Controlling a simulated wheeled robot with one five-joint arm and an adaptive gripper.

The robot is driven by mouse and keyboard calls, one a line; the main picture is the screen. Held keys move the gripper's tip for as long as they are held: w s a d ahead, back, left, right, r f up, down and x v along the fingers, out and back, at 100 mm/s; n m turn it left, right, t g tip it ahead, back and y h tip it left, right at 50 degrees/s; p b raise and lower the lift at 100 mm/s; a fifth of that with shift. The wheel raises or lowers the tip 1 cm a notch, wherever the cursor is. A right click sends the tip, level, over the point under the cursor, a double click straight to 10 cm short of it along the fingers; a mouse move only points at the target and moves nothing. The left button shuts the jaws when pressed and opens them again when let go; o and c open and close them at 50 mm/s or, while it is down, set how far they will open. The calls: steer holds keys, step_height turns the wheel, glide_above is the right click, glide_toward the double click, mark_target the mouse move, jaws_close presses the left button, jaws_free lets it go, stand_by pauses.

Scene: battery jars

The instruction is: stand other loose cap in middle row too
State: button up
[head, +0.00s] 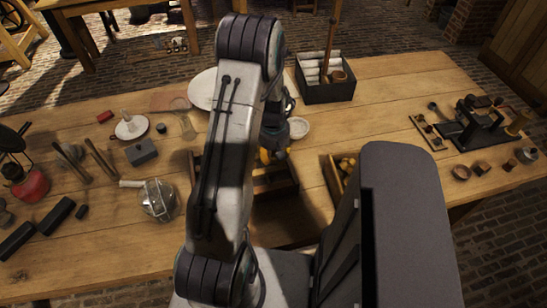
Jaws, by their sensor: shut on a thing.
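My gripper (272,152) is partly hidden behind my arm. It is over a wooden tray with compartments (277,184), low near its back edge. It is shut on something. A small yellow thing shows at the fingertips; it may be the loose cap, but its shape and tilt are hidden. My arm covers the tray's left part, so the middle row and any caps standing there cannot be made out. To the right, a wooden box (331,176) holds several yellow pieces (346,164), partly hidden by my own body.
A black crate with white rolls (345,94) stands behind right, and a small white dish (299,128) behind the tray. A glass-and-metal vessel (158,199), a grey block (141,152) and tools are left. A black machine (472,128) is far right.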

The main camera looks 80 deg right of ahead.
steer(key=shift+a+f, duration=0.3)
steer(key=shift+f, duration=0.3)
jaws_close()
steer(key=o, duration=0.6)
jaws_free()
steer(key=shift+d+r+p, duration=0.1)
steer(key=shift+r+p, duration=0.5)
steer(key=shift+r, duration=0.25)
step_height(320, 180, up, 12)
steer(key=shift+d+b, duration=0.15)
steer(key=shift+b, duration=0.25)
